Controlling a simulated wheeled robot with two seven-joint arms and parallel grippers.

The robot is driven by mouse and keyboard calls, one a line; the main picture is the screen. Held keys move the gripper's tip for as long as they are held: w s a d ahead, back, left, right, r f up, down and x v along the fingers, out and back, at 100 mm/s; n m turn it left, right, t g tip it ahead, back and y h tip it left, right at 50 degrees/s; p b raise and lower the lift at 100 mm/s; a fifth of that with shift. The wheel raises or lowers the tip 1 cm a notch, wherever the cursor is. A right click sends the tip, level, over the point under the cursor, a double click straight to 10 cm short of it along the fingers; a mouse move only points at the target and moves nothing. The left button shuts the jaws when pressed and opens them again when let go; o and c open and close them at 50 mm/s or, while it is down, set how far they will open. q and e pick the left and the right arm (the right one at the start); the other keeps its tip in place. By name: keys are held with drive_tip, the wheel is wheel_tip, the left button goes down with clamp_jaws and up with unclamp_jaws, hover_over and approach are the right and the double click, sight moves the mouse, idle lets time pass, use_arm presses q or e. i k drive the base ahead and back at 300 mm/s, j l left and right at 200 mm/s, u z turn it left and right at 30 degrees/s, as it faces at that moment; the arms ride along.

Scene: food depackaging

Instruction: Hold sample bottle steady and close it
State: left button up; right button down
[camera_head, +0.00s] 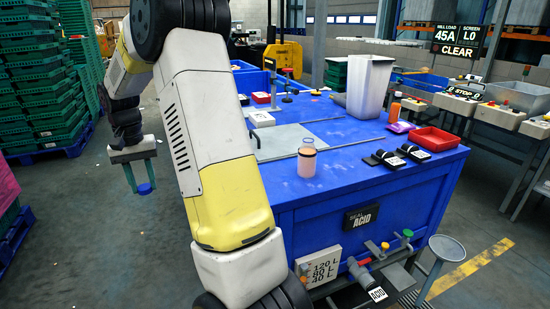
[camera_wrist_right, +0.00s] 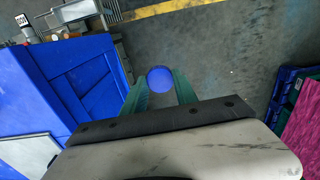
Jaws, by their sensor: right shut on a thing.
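A sample bottle (camera_head: 307,163) with pinkish contents stands upright near the front left of the blue table's top, with nothing holding it. No blue cap shows on it. My right gripper (camera_head: 141,186) points down over the floor, left of the table. Its green fingers are shut on a round blue cap (camera_head: 145,189). In the right wrist view the blue cap (camera_wrist_right: 160,79) sits between the two fingertips, with grey floor below. My right gripper is well apart from the bottle. My left gripper is in neither view.
The blue table (camera_head: 340,185) also carries a tall white bin (camera_head: 369,85), a red tray (camera_head: 434,139), black-and-white items (camera_head: 384,159) and an orange bottle (camera_head: 395,108). A grey plate (camera_head: 275,142) lies behind the bottle. Green crates (camera_head: 35,85) are stacked at far left.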

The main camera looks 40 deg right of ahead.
sight(307, 153)
drive_tip(key=i+z, duration=0.15)
drive_tip(key=z, duration=0.3)
drive_tip(key=i+z, duration=0.15)
drive_tip(key=z, duration=0.3)
drive_tip(key=i+j+z, duration=0.1)
drive_tip(key=z, duration=0.35)
drive_tip(key=i+j+z, duration=0.15)
drive_tip(key=z, duration=0.3)
drive_tip(key=i+j+z, duration=0.15)
drive_tip(key=z, duration=0.2)
drive_tip(key=i+j+z, duration=0.3)
drive_tip(key=k+l, duration=0.1)
